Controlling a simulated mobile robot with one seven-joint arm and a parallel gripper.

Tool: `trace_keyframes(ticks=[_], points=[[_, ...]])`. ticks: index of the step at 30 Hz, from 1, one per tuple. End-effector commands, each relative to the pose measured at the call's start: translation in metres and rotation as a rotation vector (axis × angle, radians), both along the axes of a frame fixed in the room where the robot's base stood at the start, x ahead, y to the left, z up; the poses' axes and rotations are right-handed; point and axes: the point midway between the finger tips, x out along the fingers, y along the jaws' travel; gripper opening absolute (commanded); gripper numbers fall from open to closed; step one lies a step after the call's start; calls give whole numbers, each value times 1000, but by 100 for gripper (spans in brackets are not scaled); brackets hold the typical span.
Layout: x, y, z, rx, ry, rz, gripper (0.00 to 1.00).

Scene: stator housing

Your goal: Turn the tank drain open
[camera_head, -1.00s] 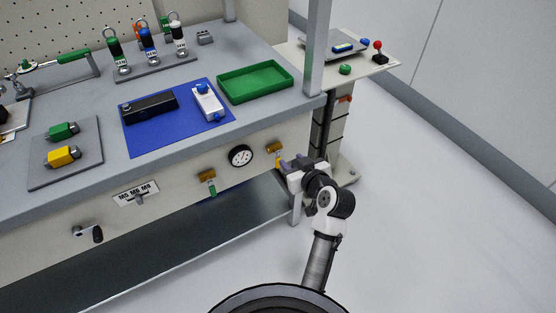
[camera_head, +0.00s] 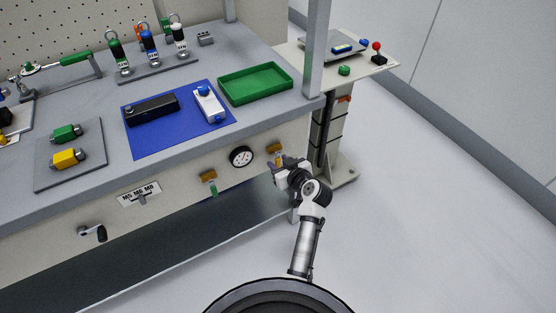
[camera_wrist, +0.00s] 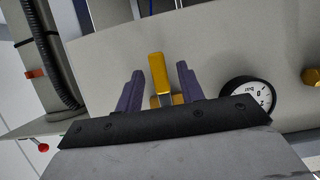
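Two brass valves sit on the bench's front panel. The right one (camera_head: 274,149) has a yellow lever (camera_wrist: 158,74); the left one (camera_head: 208,177) has a green lever (camera_head: 213,190). No readable label shows which is the tank drain. My gripper (camera_head: 279,166) is at the right valve and partly covers its lever in the head view. In the wrist view, my gripper's two purple fingers (camera_wrist: 160,88) are apart, one on each side of the yellow lever, with gaps visible. The lever's brass base (camera_wrist: 165,99) is partly hidden behind the gripper body.
A round gauge (camera_head: 241,156) sits between the valves, close to my gripper's side in the wrist view (camera_wrist: 248,96). The bench's right leg (camera_head: 294,208) and a side stand (camera_head: 341,172) are near my arm. The floor to the right is clear.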

Motion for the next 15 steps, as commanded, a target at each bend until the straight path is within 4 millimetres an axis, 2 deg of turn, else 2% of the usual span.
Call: trace_keyframes(ticks=[5, 13, 15], points=[[9, 6, -4, 0, 0, 1, 38], [10, 6, -5, 0, 0, 0, 38], [10, 6, -5, 0, 1, 0, 30]])
